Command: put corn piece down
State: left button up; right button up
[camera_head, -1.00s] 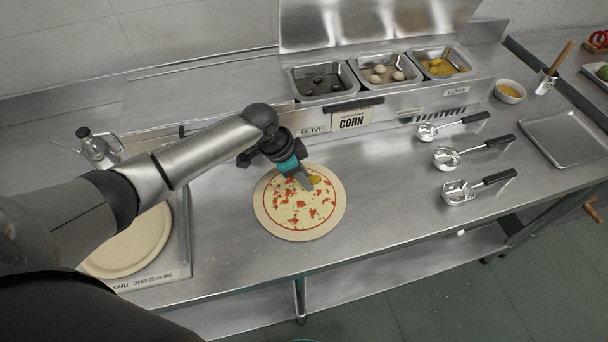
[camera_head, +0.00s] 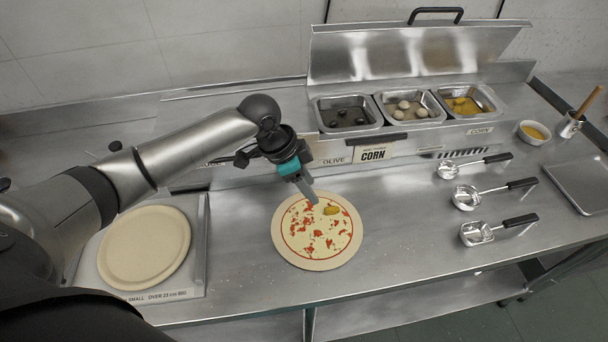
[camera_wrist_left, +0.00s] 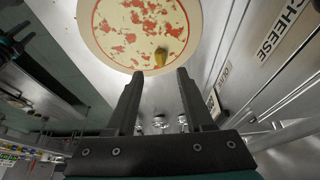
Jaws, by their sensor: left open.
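The yellow corn piece (camera_head: 331,210) lies on the upper part of the pizza (camera_head: 318,238), which is spread with sauce, cheese and red bits. In the left wrist view the corn piece (camera_wrist_left: 161,57) rests near the edge of the pizza (camera_wrist_left: 125,30). My left gripper (camera_head: 314,201) is above the pizza's upper edge, just left of the corn piece. In the left wrist view my left gripper (camera_wrist_left: 157,75) has its fingers spread with nothing between them. The corn piece shows just beyond the fingertips, apart from them.
Topping bins stand behind: an olive bin (camera_head: 347,113), a middle bin (camera_head: 410,106) and a corn bin (camera_head: 468,102). Several ladles (camera_head: 497,194) lie at right. A round dough base (camera_head: 145,245) sits on a tray at left.

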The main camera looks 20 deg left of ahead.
pick_arm(q)
jog(key=shift+v, duration=1.35)
